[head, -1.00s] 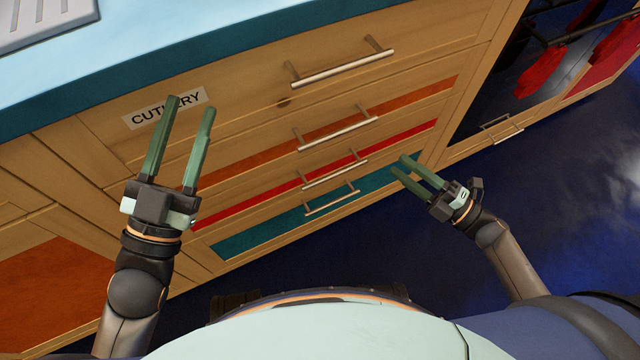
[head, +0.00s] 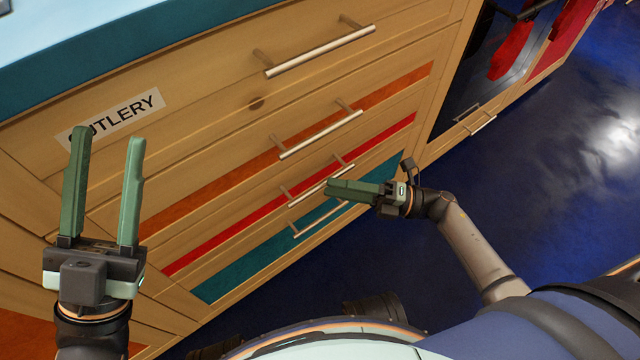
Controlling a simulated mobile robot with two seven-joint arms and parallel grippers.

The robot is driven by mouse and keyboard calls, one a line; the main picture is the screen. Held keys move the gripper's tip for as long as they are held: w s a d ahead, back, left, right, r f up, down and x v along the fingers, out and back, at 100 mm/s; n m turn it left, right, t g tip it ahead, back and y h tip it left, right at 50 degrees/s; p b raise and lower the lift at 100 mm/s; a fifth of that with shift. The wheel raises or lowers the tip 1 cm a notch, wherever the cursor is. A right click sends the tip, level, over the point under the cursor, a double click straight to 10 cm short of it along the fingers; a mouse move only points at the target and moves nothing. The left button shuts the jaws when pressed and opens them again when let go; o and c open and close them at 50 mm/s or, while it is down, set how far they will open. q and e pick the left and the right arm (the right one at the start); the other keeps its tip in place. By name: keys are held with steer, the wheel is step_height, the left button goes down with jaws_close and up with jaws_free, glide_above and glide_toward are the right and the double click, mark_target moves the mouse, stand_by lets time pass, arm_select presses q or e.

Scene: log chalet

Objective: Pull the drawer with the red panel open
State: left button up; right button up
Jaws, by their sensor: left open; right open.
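The drawer with the red panel (head: 225,236) is the third one down in the wooden drawer unit, and it looks closed. Its bar handle (head: 305,193) runs slantwise, and its right part is partly covered by my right gripper. My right gripper (head: 330,187) points left with its fingertips at this handle in the picture. I see it nearly edge-on, its fingers overlapping, open; I cannot tell whether it touches the bar. My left gripper (head: 108,138) is open and empty, pointing up in front of the top drawer's label, away from the red drawer.
Above are the orange-panel drawer (head: 215,187) and the top drawer with a CUTLERY label (head: 130,112) and its long handle (head: 320,52). Below is the teal-panel drawer (head: 240,275), its handle (head: 310,226) close to the red drawer's. A dark oven-like front (head: 480,70) stands right. The blue floor (head: 540,190) is clear.

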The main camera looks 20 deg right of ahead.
mark_target(320, 184)
steer(key=shift+x, duration=2.05)
steer(key=shift+c, duration=0.4)
jaws_close()
